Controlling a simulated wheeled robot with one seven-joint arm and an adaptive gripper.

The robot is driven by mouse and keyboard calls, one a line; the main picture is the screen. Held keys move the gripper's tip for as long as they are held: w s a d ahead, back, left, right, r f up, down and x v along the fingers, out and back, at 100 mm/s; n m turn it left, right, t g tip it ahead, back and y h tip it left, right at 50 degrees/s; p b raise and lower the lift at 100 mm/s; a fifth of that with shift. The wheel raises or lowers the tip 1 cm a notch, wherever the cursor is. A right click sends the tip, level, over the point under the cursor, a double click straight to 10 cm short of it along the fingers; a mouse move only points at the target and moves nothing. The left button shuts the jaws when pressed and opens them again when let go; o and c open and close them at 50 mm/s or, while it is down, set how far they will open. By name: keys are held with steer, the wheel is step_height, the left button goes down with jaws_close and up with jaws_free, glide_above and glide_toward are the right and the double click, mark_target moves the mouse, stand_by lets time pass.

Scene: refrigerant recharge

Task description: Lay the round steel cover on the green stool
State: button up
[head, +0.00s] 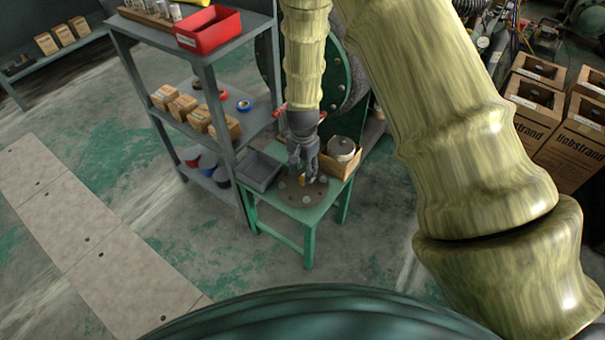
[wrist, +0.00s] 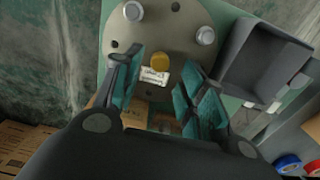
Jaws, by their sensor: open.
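The round steel cover (head: 306,197) is a grey-brown disc that lies flat on top of the green stool (head: 268,206). It also shows at the top of the wrist view (wrist: 180,27), with pale round bolt heads, dark holes, a yellow knob (wrist: 160,63) and a white label. My gripper (head: 302,179) is over the cover. In the wrist view my gripper (wrist: 155,88) is open, with its teal-padded fingers apart on either side of the knob and label. I cannot tell whether the fingers touch the cover.
A grey bin (head: 259,171) stands on the stool left of the cover. A cardboard box (head: 338,166) with a pale-topped canister (head: 341,147) stands behind right. A grey shelf rack (head: 215,108) with a red bin (head: 209,31) is close on the left. The floor in front is clear.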

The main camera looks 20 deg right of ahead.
mark_target(303, 179)
step_height(303, 179, up, 8)
steer(key=p, duration=0.1)
steer(key=shift+r, duration=0.2)
steer(key=s+d+f+n, duration=0.1)
steer(key=s+f, duration=0.2)
steer(key=s+d+f+n, duration=0.1)
steer(key=s+f, duration=0.2)
steer(key=f, duration=0.1)
steer(key=s+d+f, duration=0.1)
steer(key=s+f, duration=0.3)
steer(key=shift+f+n+h, duration=0.1)
steer(key=shift+n+h, duration=0.2)
steer(key=shift+n, duration=0.1)
steer(key=s+f+n, duration=0.3)
steer(key=s+f, duration=0.2)
steer(key=s, duration=0.8)
steer(key=s+f+n, duration=0.4)
steer(key=s+f, duration=0.1)
steer(key=s, duration=0.8)
steer(key=shift+s+d, duration=0.15)
steer(key=shift+d, duration=0.05)
